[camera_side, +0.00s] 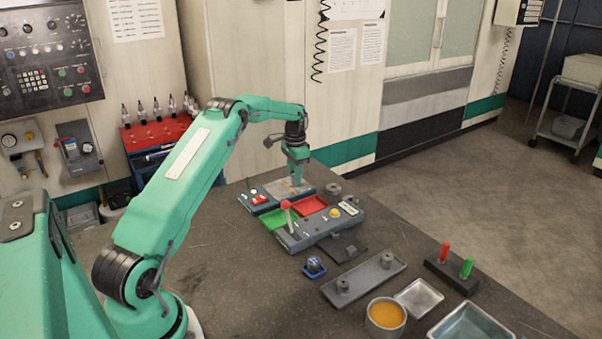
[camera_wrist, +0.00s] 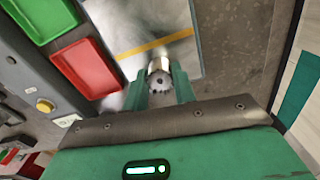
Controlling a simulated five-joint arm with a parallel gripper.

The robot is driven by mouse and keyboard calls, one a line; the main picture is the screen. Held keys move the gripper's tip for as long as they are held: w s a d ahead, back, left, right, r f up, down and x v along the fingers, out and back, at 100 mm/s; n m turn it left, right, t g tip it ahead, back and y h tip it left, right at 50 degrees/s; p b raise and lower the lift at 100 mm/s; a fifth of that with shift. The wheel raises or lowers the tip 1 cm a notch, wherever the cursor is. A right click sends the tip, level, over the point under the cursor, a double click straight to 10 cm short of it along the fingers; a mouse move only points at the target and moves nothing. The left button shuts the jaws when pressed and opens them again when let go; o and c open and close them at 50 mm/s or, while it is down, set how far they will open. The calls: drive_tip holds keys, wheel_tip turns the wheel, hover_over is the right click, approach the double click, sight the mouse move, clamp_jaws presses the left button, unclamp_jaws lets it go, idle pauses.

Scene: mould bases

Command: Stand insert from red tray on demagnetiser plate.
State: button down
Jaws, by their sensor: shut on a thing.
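My gripper (camera_side: 297,181) points down over the demagnetiser plate (camera_side: 279,188), a grey plate beside a dark box with a red switch. In the wrist view, my gripper (camera_wrist: 161,82) is shut on a small round metal insert (camera_wrist: 160,76) with a notched end. The insert is over the demagnetiser plate (camera_wrist: 118,22), which has a yellow line across it. I cannot tell whether the insert touches the plate. The red tray (camera_side: 311,205) is beside the plate and looks empty; it also shows in the wrist view (camera_wrist: 88,68).
A green tray (camera_side: 275,220) and a red-knobbed lever (camera_side: 286,206) stand close to the red tray. A long grey tray with round parts (camera_side: 368,279), an orange-filled bowl (camera_side: 386,316) and a dark block with red and green pegs (camera_side: 450,276) are nearer the front.

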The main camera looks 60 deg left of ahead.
drive_tip(key=c, duration=1.1)
unclamp_jaws()
drive_tip(key=shift+o, duration=0.2)
drive_tip(key=shift+r, duration=0.1)
drive_tip(key=shift+r, duration=3.85)
